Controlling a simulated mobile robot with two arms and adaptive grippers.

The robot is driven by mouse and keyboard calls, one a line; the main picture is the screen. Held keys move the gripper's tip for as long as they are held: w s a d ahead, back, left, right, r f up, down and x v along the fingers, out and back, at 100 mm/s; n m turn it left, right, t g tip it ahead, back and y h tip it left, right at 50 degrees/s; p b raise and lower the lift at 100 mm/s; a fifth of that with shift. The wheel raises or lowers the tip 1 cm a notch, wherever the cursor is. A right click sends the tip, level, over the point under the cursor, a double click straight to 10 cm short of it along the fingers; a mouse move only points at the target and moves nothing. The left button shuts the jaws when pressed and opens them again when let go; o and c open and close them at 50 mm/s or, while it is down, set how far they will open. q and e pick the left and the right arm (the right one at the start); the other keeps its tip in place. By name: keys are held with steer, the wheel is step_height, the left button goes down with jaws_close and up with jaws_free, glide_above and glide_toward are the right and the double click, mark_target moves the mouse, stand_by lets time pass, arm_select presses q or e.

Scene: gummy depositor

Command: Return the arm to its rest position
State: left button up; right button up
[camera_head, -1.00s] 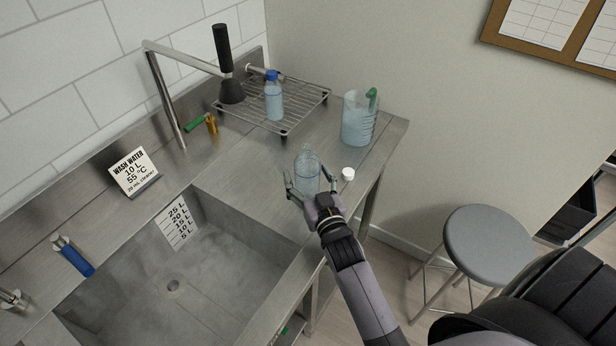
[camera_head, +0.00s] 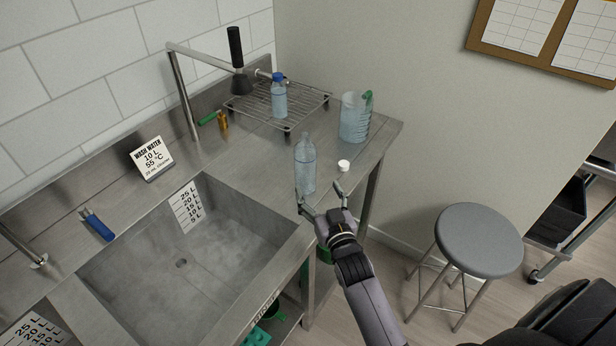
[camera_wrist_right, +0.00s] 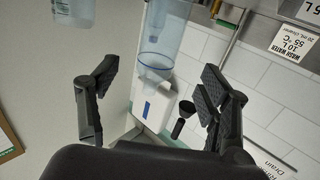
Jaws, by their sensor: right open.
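My right gripper (camera_head: 320,195) is over the front edge of the steel counter, in front of a clear bottle (camera_head: 305,160). Its two fingers are spread apart with nothing between them. In the right wrist view the gripper (camera_wrist_right: 160,78) also has its fingers wide apart. The clear bottle stands upright and uncapped on the counter, just beyond the fingers. A small white cap (camera_head: 344,166) lies on the counter to its right. My left gripper is not in view.
A measuring jug (camera_head: 353,120) stands behind the cap. A blue-capped bottle (camera_head: 279,98) stands on a wire rack (camera_head: 252,103). The sink (camera_head: 215,235) is left of the gripper. A grey stool (camera_head: 478,240) stands at right, with open floor between.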

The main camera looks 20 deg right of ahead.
steer(key=s+a+f+n+g+y, duration=0.1)
steer(key=s+a+f+g, duration=0.3)
steer(key=s, duration=0.6)
steer(key=s+a+f+n+g+y, duration=0.1)
steer(key=s+g, duration=0.5)
steer(key=s, duration=0.4)
steer(key=s+a+f+n+g+y, duration=0.1)
steer(key=s+a+f+n+g, duration=0.2)
steer(key=s, duration=0.8)
step_height(320, 180, down, 27)
steer(key=d+m+g+b, duration=0.1)
steer(key=g+b, duration=0.1)
steer(key=g, duration=0.1)
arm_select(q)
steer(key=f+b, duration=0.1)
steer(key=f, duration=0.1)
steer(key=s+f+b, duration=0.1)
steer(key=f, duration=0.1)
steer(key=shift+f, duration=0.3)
arm_select(e)
steer(key=s+d+f, duration=0.3)
steer(key=s+f, duration=1.4)
steer(key=f, duration=0.2)
steer(key=shift+s+f+g, duration=0.2)
steer(key=shift+s+g, duration=0.15)
steer(key=shift+g, duration=0.05)
